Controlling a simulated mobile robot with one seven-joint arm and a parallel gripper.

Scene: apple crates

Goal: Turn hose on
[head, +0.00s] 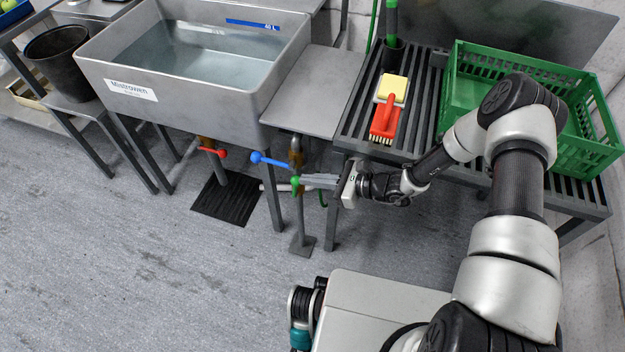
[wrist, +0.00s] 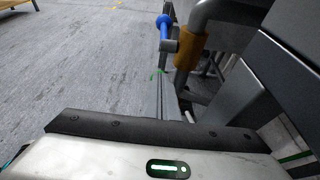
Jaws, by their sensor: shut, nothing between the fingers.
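A blue lever (head: 270,160) sits on a brass valve (head: 296,158) on a standpipe under the side shelf of the sink. In the wrist view the blue lever (wrist: 163,28) and its brass body (wrist: 188,48) show at the upper middle. A small green part (head: 295,182) is lower on the standpipe. My gripper (head: 306,181) is shut and empty, pointing left, with its fingertips beside the green part and below the blue lever. I cannot tell whether they touch the pipe. A green hose (head: 375,22) runs up the wall; its lower end is largely hidden.
A red lever (head: 212,151) is under the sink (head: 185,90), left of the standpipe. A slatted table (head: 350,125) with a red brush (head: 385,120) and a green crate (head: 470,60) is above my forearm. A drain grate (head: 225,200) lies on the otherwise clear floor.

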